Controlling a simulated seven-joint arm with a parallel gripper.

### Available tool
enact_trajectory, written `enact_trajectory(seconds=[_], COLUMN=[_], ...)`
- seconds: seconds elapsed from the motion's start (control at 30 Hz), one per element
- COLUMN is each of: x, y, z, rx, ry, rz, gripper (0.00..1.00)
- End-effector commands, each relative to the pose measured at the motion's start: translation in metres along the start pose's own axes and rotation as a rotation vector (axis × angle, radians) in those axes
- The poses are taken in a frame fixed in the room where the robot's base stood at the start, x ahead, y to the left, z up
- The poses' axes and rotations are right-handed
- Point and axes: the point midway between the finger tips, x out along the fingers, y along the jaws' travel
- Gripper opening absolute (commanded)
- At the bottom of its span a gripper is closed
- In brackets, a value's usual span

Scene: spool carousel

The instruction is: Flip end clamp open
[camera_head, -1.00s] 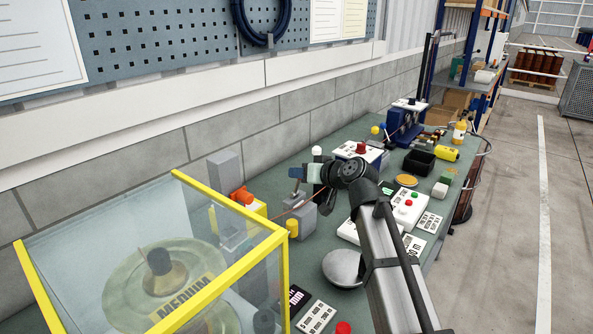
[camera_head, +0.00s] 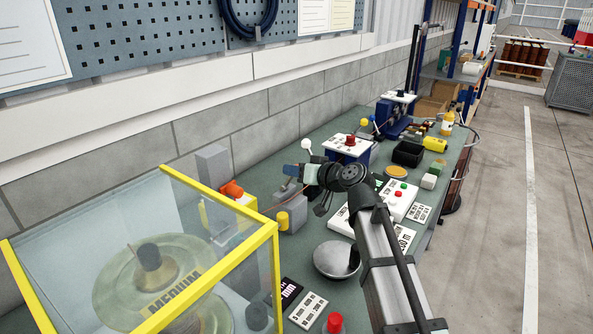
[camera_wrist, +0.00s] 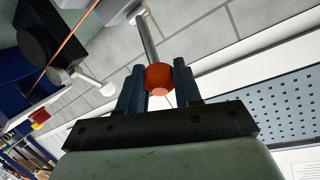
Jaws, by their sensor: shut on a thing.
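My gripper (camera_head: 291,170) is over the bench beside the wall. In the wrist view its two dark blue fingers (camera_wrist: 160,85) are shut on an orange-red knob (camera_wrist: 158,77). The knob sits at the end of a grey metal rod (camera_wrist: 147,38), apparently the end clamp's lever. A small grey block (camera_head: 297,212) with a yellow cylinder stands just below the gripper in the head view and seems to be part of the clamp. The knob is hidden in the head view, so the clamp's opening cannot be judged.
A thin orange strand (camera_wrist: 68,40) runs close by in the wrist view. A white ball-ended lever (camera_head: 306,144) stands behind the gripper. A yellow-framed clear case (camera_head: 222,268) holds a spool at front left. A metal bowl (camera_head: 335,262) and button box (camera_head: 400,199) lie to the right.

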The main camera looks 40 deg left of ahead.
Motion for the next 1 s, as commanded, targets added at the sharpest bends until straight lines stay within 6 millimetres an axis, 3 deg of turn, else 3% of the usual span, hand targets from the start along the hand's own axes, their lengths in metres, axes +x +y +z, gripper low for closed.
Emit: enact_trajectory(seconds=[0.07,0.1,0.33,0.73,1.0], x=[-0.001,-0.001,0.0,-0.009,-0.054], y=[0.002,0.002,0.001,0.0,0.0], z=[0.003,0.003,0.002,0.001,0.003], rx=[-0.006,-0.005,-0.003,-0.002,-0.003], ry=[-0.008,-0.008,-0.005,-0.003,-0.002], rz=[0.005,0.005,0.003,0.002,0.004], gripper=[0.0,0.36,0.58,0.59,0.59])
